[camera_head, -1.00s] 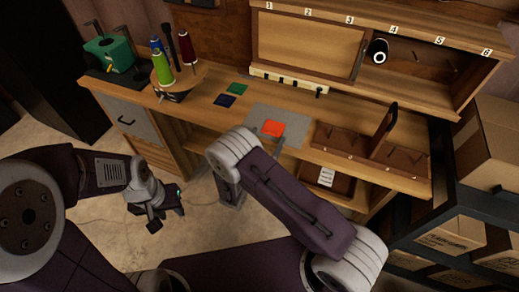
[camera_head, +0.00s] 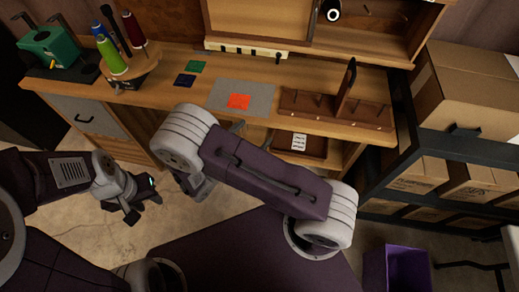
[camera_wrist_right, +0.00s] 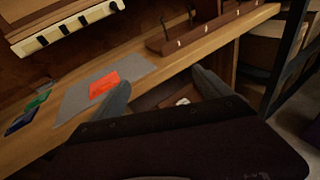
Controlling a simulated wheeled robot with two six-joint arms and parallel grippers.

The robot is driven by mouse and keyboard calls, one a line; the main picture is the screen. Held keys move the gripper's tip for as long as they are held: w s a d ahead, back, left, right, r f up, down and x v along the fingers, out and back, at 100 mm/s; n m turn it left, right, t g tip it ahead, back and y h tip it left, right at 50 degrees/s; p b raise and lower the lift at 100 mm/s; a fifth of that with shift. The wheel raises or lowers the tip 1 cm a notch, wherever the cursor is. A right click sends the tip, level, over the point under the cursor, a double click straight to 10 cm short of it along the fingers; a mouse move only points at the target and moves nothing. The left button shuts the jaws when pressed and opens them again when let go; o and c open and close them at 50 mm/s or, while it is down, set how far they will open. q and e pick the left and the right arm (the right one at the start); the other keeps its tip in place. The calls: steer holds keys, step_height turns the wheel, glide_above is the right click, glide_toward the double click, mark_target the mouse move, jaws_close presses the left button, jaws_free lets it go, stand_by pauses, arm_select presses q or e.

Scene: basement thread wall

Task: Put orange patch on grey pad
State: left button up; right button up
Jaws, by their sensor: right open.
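The orange patch (camera_head: 238,101) lies flat on the grey pad (camera_head: 262,94) on the workbench. In the right wrist view the orange patch (camera_wrist_right: 104,84) lies on the grey pad (camera_wrist_right: 76,101), to the left beyond the left finger. My right gripper (camera_wrist_right: 160,77) is open with nothing between its fingers, near the bench's front edge. In the head view it is mostly hidden behind my right arm; a fingertip shows just below the pad. My left gripper (camera_head: 144,207) hangs low over the floor, left of the right arm; its fingers look apart and empty.
A green patch (camera_head: 196,67) and a dark blue patch (camera_head: 185,80) lie left of the pad. Thread spools (camera_head: 117,63) and a green device (camera_head: 50,48) stand farther left. A brown pegged rack (camera_head: 320,105) is right of the pad. Shelved boxes (camera_head: 468,90) and a purple bin (camera_head: 397,268) are at right.

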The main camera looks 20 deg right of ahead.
steer(key=s+d+m+g+y, duration=0.5)
steer(key=s+d+m+g, duration=0.2)
steer(key=s+m+g, duration=0.35)
steer(key=a+m+t+y, duration=0.1)
steer(key=m+y, duration=0.2)
steer(key=m, duration=0.1)
steer(key=a+r+m+t+y, duration=0.1)
steer(key=a+m+y, duration=0.1)
steer(key=m+y, duration=0.1)
steer(key=a+r+m+t+y, duration=0.1)
steer(key=a+m+y, duration=0.1)
steer(key=m, duration=0.4)
steer(key=shift+a+t+y, duration=0.2)
steer(key=shift+t+y, duration=0.05)
steer(key=shift+y, duration=0.15)
steer(key=shift+r, duration=0.15)
step_height(320, 180, up, 10)
steer(key=p, duration=0.9)
steer(key=shift+p, duration=0.4)
